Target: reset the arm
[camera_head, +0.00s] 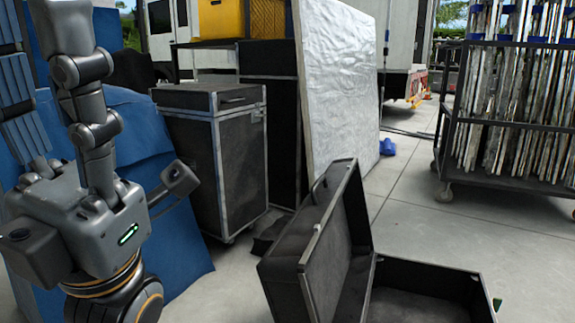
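My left gripper (38,35) is in the left part of the head view, pointing up, with its dark grey palm and a green light low in the frame. Its jointed fingers stand extended and apart, with nothing seen between them. The upper fingertips reach the top edge of the picture, so their ends are partly cut off. The gripper is in front of blue fabric-like covers and left of the black cases. My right gripper is not in view.
An open black case (318,250) lies on the pale floor at the lower middle. A black trunk (217,160) stands behind it, beside a silver panel (340,85). A wheeled rack (510,110) stands at right. Clear paving (415,210) lies between the case and rack.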

